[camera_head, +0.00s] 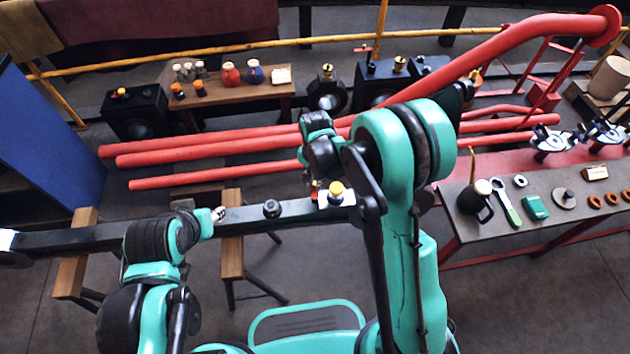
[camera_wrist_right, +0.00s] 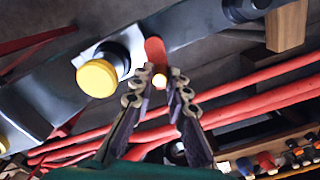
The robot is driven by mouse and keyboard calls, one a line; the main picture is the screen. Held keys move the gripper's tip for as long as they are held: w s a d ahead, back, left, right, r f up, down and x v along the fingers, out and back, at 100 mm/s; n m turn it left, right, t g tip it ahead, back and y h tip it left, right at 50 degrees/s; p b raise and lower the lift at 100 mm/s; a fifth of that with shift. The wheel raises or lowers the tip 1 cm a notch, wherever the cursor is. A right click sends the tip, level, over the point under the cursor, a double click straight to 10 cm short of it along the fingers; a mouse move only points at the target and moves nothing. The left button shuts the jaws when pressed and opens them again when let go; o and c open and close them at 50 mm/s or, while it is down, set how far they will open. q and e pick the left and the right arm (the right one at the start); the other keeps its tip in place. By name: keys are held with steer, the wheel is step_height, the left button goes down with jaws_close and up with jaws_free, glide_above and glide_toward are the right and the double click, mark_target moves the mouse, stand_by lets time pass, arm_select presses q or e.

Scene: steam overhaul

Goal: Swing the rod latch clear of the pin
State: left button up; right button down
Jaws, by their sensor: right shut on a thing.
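The dark steel rod (camera_head: 100,237) runs across the head view, with a yellow-capped pin (camera_head: 336,187) on its bright section. In the right wrist view the yellow cap (camera_wrist_right: 97,78) is just left of my fingers. A red latch handle (camera_wrist_right: 154,50) lies between the fingertips of my right gripper (camera_wrist_right: 160,78), which is shut on it. The latch's far end is hidden, so I cannot tell its position against the pin. In the head view my right arm partly covers this spot. My left gripper (camera_head: 217,214) is close to the rod; its fingers are unclear.
Wooden trestles (camera_head: 232,250) stand under the rod. Long red pipes (camera_head: 210,147) run behind it. A tool bench (camera_head: 540,235) with a mug, spanner and rings is at the right. A wooden table (camera_head: 225,100) with bottles stands at the back. Open floor lies at lower left.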

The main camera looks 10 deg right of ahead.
mark_target(315, 183)
steer(key=c, duration=1.5)
jaws_free()
steer(key=shift+r, duration=0.1)
step_height(315, 183, up, 12)
steer(key=shift+f, duration=0.1)
